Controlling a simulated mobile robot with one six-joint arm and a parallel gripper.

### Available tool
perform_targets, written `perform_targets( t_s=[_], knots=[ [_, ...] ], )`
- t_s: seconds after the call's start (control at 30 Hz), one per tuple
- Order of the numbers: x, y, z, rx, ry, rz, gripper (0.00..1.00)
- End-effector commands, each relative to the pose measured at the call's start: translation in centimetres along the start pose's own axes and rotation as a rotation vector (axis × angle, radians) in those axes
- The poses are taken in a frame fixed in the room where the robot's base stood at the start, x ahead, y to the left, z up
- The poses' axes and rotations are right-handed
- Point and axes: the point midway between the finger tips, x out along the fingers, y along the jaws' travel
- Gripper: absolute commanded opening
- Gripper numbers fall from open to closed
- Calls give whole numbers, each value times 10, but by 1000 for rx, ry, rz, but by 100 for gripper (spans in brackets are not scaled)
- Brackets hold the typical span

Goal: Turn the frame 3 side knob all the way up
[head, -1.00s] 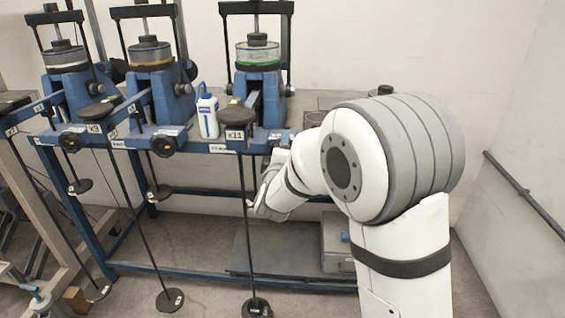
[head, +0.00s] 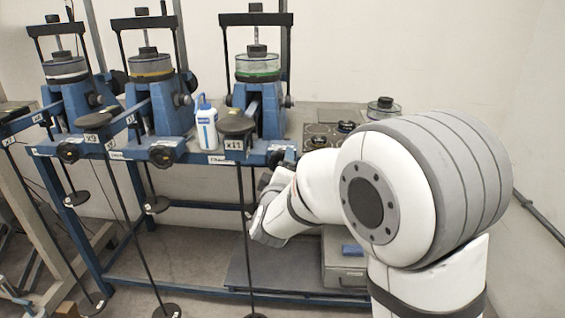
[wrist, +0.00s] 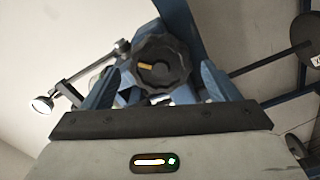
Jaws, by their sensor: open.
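Three blue lever frames stand on the bench in the head view. The rightmost, with the green ring, appears to be frame 3 (head: 272,112). My gripper (wrist: 160,82) is at the lower front of this frame; in the head view its tips are small and partly hidden by my arm. In the wrist view a black lobed knob (wrist: 178,78) with a yellow mark sits between my open fingers, one on each side. I cannot tell whether the fingers touch it. The yellow mark lies nearly level, left of the knob's middle.
A white and blue bottle (head: 207,130) stands left of the right frame. A grey box (head: 345,265) sits low under the bench. A wall is at right.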

Motion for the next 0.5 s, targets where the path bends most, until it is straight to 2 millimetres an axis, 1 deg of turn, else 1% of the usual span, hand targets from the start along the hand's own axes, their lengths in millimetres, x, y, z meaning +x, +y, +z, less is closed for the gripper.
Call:
perform_targets(
  t_s=[0.03, 0.1, 0.2, 0.5],
  knots=[
    [-6, 0, -1, 0, 1, -2, 82],
    [-13, 0, 0, 0, 0, -1, 82],
    [-20, 0, -1, 0, 1, -1, 82],
    [-21, -1, -1, 0, 1, -1, 82]
  ],
)
